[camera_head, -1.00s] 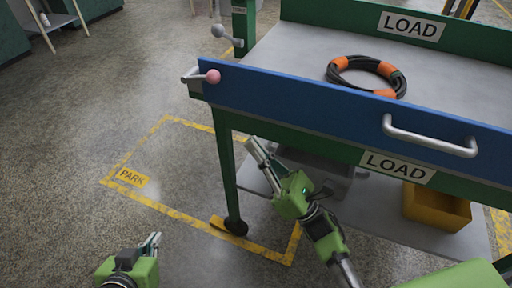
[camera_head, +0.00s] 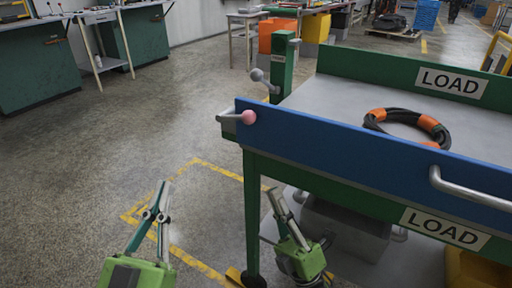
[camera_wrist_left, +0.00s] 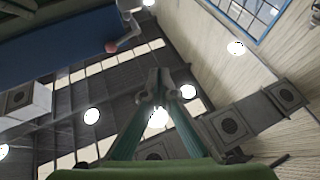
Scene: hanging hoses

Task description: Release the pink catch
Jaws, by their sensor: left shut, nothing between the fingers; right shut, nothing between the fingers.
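The pink catch (camera_head: 248,117) is a pink ball on a short grey lever at the left end of the cart's blue drop side (camera_head: 340,139). In the left wrist view the pink ball (camera_wrist_left: 112,47) is at the upper left, beside the blue panel, clear of the fingers. My left gripper (camera_head: 164,190) is shut and empty, pointing up, below and left of the catch with a gap between. My right gripper (camera_head: 272,194) is shut and empty, low in front of the cart, below the blue panel and right of the catch.
The cart bed holds a coiled black hose with orange sleeves (camera_head: 428,123). A second grey ball lever (camera_head: 258,76) is on the green corner post. A silver handle (camera_head: 468,188) juts from the blue panel. A green leg (camera_head: 252,210) stands between my grippers. Floor at left is clear.

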